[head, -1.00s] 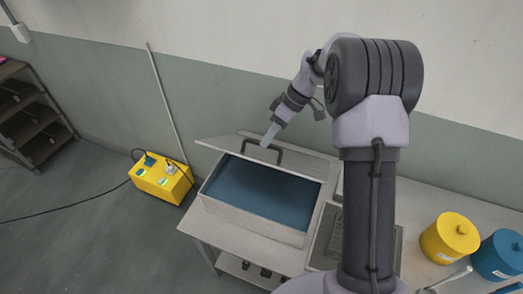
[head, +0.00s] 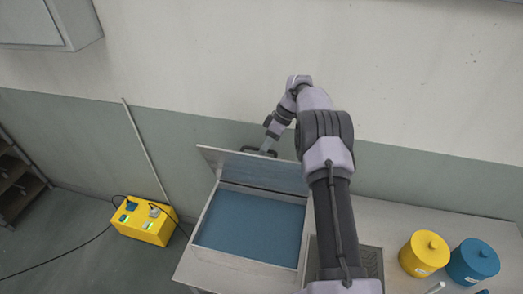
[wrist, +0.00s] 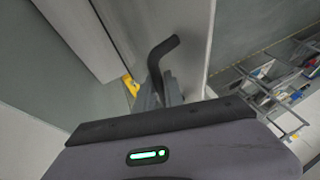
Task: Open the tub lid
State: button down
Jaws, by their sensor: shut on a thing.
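The tub (head: 228,262) is a pale metal box on a bench, its inside filled with flat blue. Its lid (head: 237,164) stands raised along the tub's back edge, tilted, with its inner face towards the head camera. My gripper (head: 267,149) is shut on the lid's dark handle (head: 248,149) on the far side of the lid. In the wrist view the black bent handle (wrist: 160,52) runs down between my grey fingers (wrist: 160,98), against the pale lid panel (wrist: 192,35). The grip itself is partly hidden.
A yellow pot (head: 424,252) and a blue pot (head: 474,262) stand on the bench at right. A yellow box (head: 146,222) with cables sits on the floor at left. The wall (head: 200,110) is close behind the lid. A dark shelf (head: 18,175) stands far left.

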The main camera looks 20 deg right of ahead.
jog(key=shift+f, duration=0.15)
jog(key=c, duration=1.5)
grip_release()
jog(key=shift+c, duration=0.2)
jog(key=shift+o, duration=0.4)
jog(key=shift+w+f, duration=0.1)
jog(key=shift+w, duration=0.2)
jog(key=shift+s+d+r, duration=0.15)
jog(key=shift+r, duration=0.3)
jog(key=p+v, duration=0.1)
jog(key=v, duration=0.5)
jog(key=shift+d+r, duration=0.2)
jog(key=shift+r, duration=0.1)
